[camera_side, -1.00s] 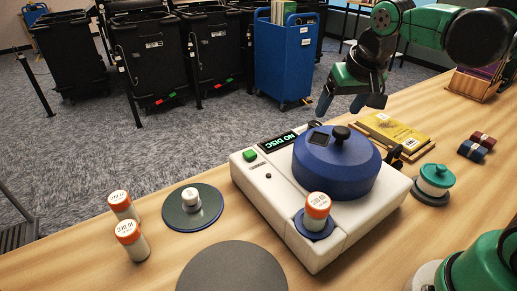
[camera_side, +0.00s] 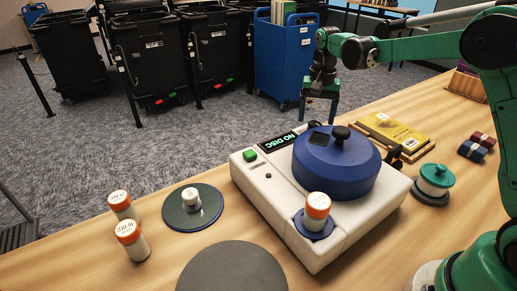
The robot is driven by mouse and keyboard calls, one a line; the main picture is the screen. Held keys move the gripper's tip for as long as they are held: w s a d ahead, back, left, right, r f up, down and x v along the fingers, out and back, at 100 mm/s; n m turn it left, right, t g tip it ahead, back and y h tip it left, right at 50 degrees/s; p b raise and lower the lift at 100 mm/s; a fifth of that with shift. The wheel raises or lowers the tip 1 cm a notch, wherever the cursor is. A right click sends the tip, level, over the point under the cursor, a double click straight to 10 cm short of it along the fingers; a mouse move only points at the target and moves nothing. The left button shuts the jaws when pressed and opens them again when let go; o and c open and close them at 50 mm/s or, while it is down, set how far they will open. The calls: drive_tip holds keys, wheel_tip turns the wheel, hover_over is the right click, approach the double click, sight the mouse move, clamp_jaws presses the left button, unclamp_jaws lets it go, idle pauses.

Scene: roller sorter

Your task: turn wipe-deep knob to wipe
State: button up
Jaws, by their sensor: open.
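A white machine (camera_side: 262,192) with a blue round lid (camera_side: 335,170) stands on the table. Its display (camera_side: 278,143) reads "NO DISC". A black part like a knob or lever (camera_side: 394,154) shows at the machine's right side; its markings and setting cannot be read, and I cannot tell if it is the wipe-deep knob. My gripper (camera_side: 318,106) is open and empty, fingers pointing down, and appears above and behind the machine, apart from it.
An orange-capped bottle (camera_side: 317,208) stands on the machine's front corner. Two more bottles (camera_side: 130,239) and a disc on a round pad (camera_side: 178,219) are at left. A yellow book (camera_side: 393,129), a green-lidded jar (camera_side: 436,178) and rolls (camera_side: 473,151) lie at right. A grey round mat (camera_side: 235,270) is empty.

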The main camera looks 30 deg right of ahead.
drive_tip(key=shift+f, duration=0.95)
clamp_jaws()
drive_tip(key=shift+n, duration=0.3)
drive_tip(key=n, duration=0.3)
drive_tip(key=shift+n, duration=0.3)
drive_tip(key=shift+r+n, duration=0.1)
drive_tip(key=shift+n, duration=2.2)
